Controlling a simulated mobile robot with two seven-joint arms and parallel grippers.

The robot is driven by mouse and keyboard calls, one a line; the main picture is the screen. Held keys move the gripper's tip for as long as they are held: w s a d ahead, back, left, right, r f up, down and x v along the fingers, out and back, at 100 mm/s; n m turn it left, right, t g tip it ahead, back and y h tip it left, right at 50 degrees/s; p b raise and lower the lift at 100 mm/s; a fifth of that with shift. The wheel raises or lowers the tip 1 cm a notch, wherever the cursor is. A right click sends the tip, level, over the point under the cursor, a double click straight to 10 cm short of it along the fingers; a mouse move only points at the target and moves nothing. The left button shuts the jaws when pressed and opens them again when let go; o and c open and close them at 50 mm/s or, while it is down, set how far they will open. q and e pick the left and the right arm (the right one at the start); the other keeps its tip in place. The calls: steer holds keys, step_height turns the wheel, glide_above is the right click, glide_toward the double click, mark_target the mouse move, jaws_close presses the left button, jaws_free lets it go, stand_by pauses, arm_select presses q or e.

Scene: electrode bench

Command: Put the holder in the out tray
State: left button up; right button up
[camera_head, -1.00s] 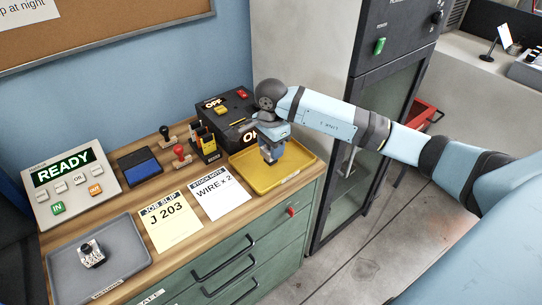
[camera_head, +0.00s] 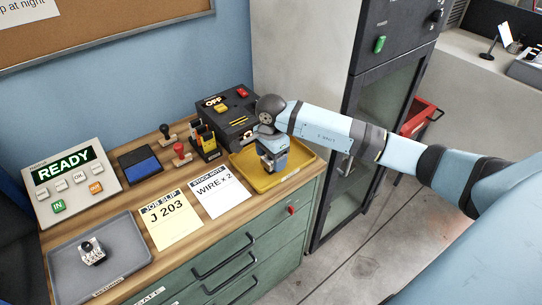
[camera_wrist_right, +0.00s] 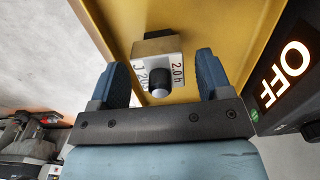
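The holder (camera_wrist_right: 158,68) is a small block with a metal-coloured top, white faces lettered "2.0 h" and "J 20…", and a dark round knob. In the right wrist view it is over the yellow tray floor, between the two fingers of my right gripper (camera_wrist_right: 163,80). A gap shows beside the holder, so the gripper is open around it. In the head view my right gripper (camera_head: 271,166) is low over the yellow tray (camera_head: 299,165) and largely hides the holder. Whether the holder rests fully on the floor is hard to tell. My left gripper is out of view.
A grey tray (camera_head: 124,247) at the front left holds a small white-and-black item (camera_head: 92,252). A black box (camera_head: 238,116) with "OFF" stands behind the yellow tray. Stamps, an ink pad (camera_head: 141,166), a READY panel (camera_head: 72,180) and two paper slips (camera_head: 172,220) occupy the bench.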

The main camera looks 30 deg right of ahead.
steer(key=shift+r, duration=0.15)
step_height(320, 180, up, 12)
steer(key=b, duration=0.1)
stand_by(0.4)
stand_by(0.3)
